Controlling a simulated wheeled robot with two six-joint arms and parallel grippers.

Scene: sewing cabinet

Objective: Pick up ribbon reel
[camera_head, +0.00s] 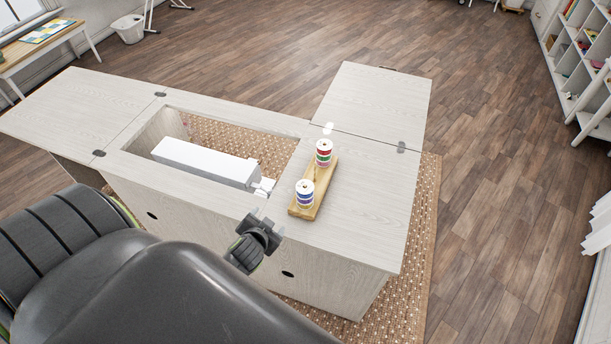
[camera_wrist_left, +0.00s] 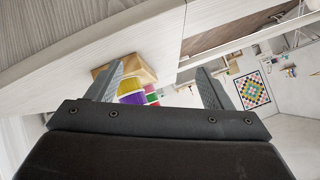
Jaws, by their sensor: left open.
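A ribbon reel (camera_head: 305,193) with blue and purple bands stands at the near end of a wooden holder (camera_head: 314,201). A second reel (camera_head: 323,153) with red and green bands stands at its far end. The holder lies on the sewing cabinet top (camera_head: 359,208), right of the opening. My left gripper (camera_head: 268,221) is open and empty by the cabinet's front edge, left of and nearer than the blue-banded reel. In the left wrist view, coloured reels (camera_wrist_left: 134,92) and the holder (camera_wrist_left: 142,68) show beyond the open fingers, partly hidden by the gripper. My right gripper is out of view.
A white sewing machine (camera_head: 205,163) lies in the cabinet opening, left of the holder. Hinged leaves extend at the left (camera_head: 75,107) and at the back right (camera_head: 375,104); both are bare. The cabinet top right of the holder is clear.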

